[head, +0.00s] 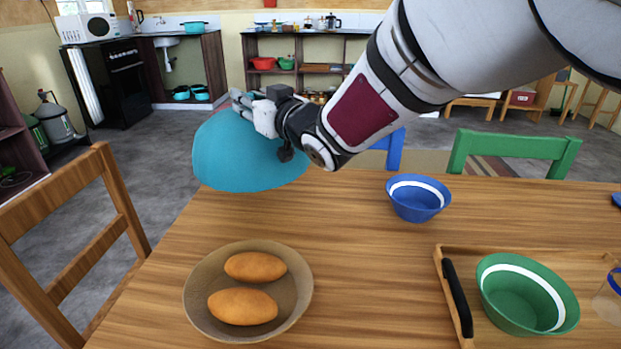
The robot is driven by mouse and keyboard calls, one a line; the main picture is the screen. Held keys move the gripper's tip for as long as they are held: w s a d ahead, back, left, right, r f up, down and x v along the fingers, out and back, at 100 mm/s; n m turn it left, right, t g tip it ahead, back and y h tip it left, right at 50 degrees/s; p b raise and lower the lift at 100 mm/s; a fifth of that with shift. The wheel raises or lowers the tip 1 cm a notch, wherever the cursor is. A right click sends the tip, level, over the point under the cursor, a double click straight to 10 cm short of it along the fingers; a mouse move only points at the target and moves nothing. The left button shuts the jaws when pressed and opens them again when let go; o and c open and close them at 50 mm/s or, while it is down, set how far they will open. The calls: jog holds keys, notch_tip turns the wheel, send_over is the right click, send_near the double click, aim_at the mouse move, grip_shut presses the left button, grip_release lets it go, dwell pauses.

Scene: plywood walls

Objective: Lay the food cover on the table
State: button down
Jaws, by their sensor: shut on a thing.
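The food cover (238,160) is a teal dome at the far left part of the table (330,225). My gripper (243,103) is at the top of the dome, shut on it. The dome side faces me, with its rim downward and slightly tilted. It overlaps the table's far left corner in the picture; I cannot tell whether its rim touches the tabletop. The fingertips are partly hidden behind the gripper body and the dome.
A brown plate (202,318) with two bread rolls (255,267) lies at the front left. A blue bowl (418,198) stands right of the cover. A wooden tray (447,253) holds a green bowl (525,295). A wooden chair (75,262) stands at the left. The middle of the table is clear.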

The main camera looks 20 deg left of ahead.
jog(key=shift+w+f, duration=0.1)
jog(key=shift+f, duration=0.05)
notch_tip(320, 180, down, 5)
jog(key=shift+w+f+b, duration=0.1)
jog(key=shift+b, duration=0.85)
notch_tip(320, 180, down, 4)
jog(key=shift+f+b, duration=0.2)
jog(key=shift+b, duration=0.5)
jog(key=c, duration=1.3)
grip_release()
jog(key=shift+f, duration=0.1)
jog(key=shift+c, duration=0.2)
